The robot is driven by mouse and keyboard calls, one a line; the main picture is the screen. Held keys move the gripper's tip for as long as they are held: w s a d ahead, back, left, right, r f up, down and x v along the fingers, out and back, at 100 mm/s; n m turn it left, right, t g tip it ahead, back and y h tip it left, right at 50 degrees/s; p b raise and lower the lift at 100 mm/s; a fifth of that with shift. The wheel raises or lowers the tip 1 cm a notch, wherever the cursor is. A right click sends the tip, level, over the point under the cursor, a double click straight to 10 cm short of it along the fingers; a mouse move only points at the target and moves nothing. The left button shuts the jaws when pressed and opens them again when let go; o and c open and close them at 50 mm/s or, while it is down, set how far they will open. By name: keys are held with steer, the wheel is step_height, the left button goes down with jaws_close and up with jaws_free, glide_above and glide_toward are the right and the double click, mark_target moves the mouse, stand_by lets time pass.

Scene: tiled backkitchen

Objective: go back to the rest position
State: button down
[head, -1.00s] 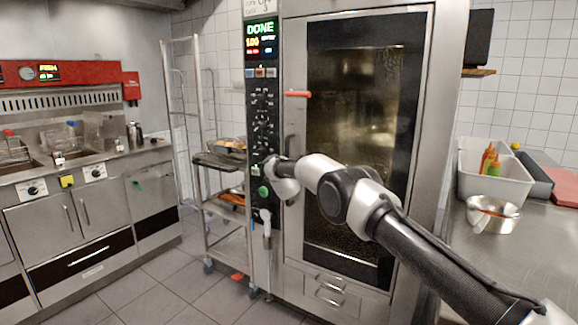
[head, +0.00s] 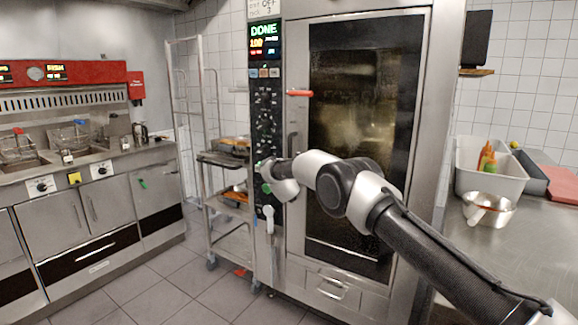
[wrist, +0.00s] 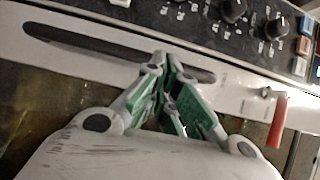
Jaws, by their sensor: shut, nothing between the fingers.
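My gripper shows in the wrist view (wrist: 172,75) with its green-padded fingers shut and nothing held. It is in front of the tall steel combi oven's front, near the dark door handle (wrist: 90,42) and the black control panel. Whether the fingertips touch the oven cannot be told. In the head view my arm reaches from the lower right across the oven door (head: 362,90), which is closed. The gripper (head: 265,172) is partly hidden beyond my wrist, near the panel. The oven display (head: 264,41) reads DONE.
A rack trolley (head: 222,157) with trays stands left of the oven. Fryers (head: 85,215) line the left wall. On the right, a steel counter (head: 535,240) holds a metal bowl (head: 489,207) and a grey bin (head: 485,178) with bottles. The tiled floor (head: 165,290) at front left is clear.

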steer(key=s+a+f+n+g+y, duration=0.25)
steer(key=s+a+f+n, duration=0.25)
steer(key=s+a, duration=0.3)
steer(key=s+f+n+g+y, duration=0.3)
steer(key=s+f+n+g, duration=0.4)
steer(key=s+f, duration=0.2)
steer(key=s+d+r+n+g+h, duration=0.1)
steer(key=s+d+r, duration=0.7)
steer(key=s+d, duration=0.9)
steer(key=s+d+r+n+g+h, duration=0.2)
steer(key=s+d+r, duration=0.6)
steer(key=s+d, duration=1)
steer(key=s+d+r+n+g+h, duration=0.1)
steer(key=s+d+r, duration=0.7)
steer(key=s+d, duration=0.9)
steer(key=d+n+h, duration=0.1)
steer(key=d+h, duration=0.1)
steer(key=d, duration=0.1)
steer(key=shift+s+r+h, duration=0.3)
steer(key=shift+r+h, duration=0.05)
steer(key=shift+r, duration=0.05)
